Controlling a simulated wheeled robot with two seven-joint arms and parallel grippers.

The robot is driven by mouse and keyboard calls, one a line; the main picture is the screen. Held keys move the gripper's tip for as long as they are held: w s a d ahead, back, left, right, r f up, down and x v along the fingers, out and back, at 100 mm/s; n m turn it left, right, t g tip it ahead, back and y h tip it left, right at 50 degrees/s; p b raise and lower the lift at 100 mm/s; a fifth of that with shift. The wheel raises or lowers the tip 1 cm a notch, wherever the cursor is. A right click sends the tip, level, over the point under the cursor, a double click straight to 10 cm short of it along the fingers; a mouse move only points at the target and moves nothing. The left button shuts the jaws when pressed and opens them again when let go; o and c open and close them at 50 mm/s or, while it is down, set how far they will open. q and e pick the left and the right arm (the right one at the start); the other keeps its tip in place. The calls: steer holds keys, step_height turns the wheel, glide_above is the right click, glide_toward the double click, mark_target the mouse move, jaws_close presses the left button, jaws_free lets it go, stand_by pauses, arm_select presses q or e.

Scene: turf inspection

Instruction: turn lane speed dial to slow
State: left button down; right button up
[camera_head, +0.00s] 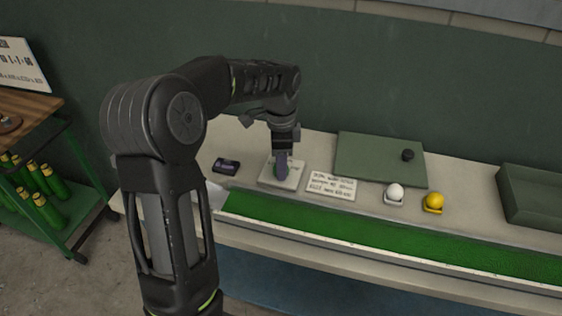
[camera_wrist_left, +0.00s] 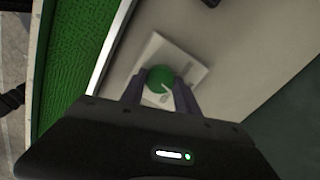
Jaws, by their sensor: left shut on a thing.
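The lane speed dial is a round green knob (camera_wrist_left: 160,79) with a pale pointer line, on a square white plate (camera_head: 268,180) on the bench. In the wrist view the plate (camera_wrist_left: 152,50) shows around the knob. My left gripper (camera_head: 282,163) reaches down from above, and its two fingers (camera_wrist_left: 156,85) are shut on the sides of the green knob. In the head view the fingers hide most of the knob. The marks on the plate are too small to read. My right gripper is not in view.
A white text card (camera_head: 331,186) lies right of the dial plate, and a small dark device (camera_head: 226,166) lies left. A green board (camera_head: 370,155) with a black knob, a white ball (camera_head: 395,191) and a yellow ball (camera_head: 434,202) are farther right. A green turf strip (camera_head: 400,246) runs along the front.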

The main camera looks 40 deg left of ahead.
arm_select(q)
steer(key=n, duration=0.5)
steer(key=shift+r+n+p, duration=0.1)
steer(key=shift+n+p, duration=0.2)
steer(key=shift+p, duration=0.05)
steer(key=n, duration=0.6)
steer(key=shift+p, duration=0.35)
steer(key=c, duration=0.9)
jaws_free()
step_height(320, 180, up, 8)
steer(key=shift+f, duration=0.15)
